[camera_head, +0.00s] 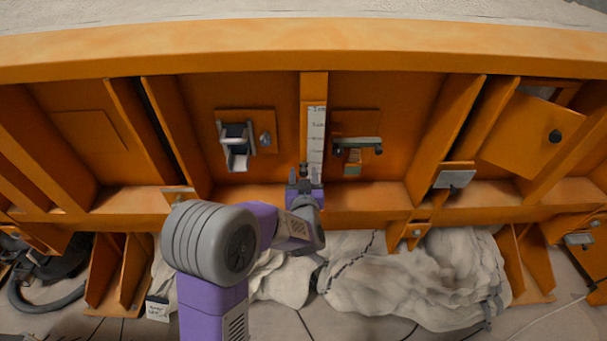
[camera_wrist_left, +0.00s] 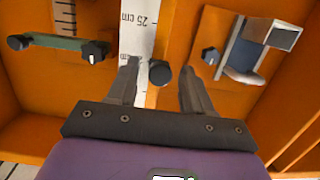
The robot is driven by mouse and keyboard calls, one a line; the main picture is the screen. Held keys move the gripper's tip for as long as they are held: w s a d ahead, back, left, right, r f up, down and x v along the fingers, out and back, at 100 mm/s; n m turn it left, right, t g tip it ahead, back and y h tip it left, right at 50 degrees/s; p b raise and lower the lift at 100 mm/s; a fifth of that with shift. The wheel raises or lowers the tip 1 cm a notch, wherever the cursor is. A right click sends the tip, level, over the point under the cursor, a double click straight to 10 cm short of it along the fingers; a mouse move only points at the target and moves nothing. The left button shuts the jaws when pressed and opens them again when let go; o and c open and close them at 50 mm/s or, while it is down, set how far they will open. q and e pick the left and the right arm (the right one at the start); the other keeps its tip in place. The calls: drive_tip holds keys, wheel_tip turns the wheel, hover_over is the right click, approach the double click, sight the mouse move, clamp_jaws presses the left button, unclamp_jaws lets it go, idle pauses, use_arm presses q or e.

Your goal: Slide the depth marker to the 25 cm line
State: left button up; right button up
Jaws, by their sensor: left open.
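A white scale strip (camera_head: 316,140) with printed cm marks runs up the middle post of the orange sandbed frame. In the left wrist view the strip (camera_wrist_left: 136,45) shows a "25 cm" label near the top. A round black knob (camera_wrist_left: 160,74), which looks like the depth marker, is at the strip's right edge, below that label in the picture. My left gripper (camera_head: 304,172) is at the strip's lower end in the head view. Its fingers (camera_wrist_left: 158,78) are open on either side of the knob, with gaps visible. The marker's body and exact reading are hidden. My right gripper is not in view.
A metal latch (camera_head: 236,145) is left of the strip and a green handle (camera_head: 357,142) is right of it, both close by. Orange ribs divide the frame into bays. A hinged orange panel (camera_head: 530,137) is at right. Crumpled pale cloth (camera_head: 410,280) lies below.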

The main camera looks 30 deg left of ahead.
use_arm(q)
drive_tip(key=shift+w+a, duration=0.35)
drive_tip(key=shift+w, duration=0.15)
clamp_jaws()
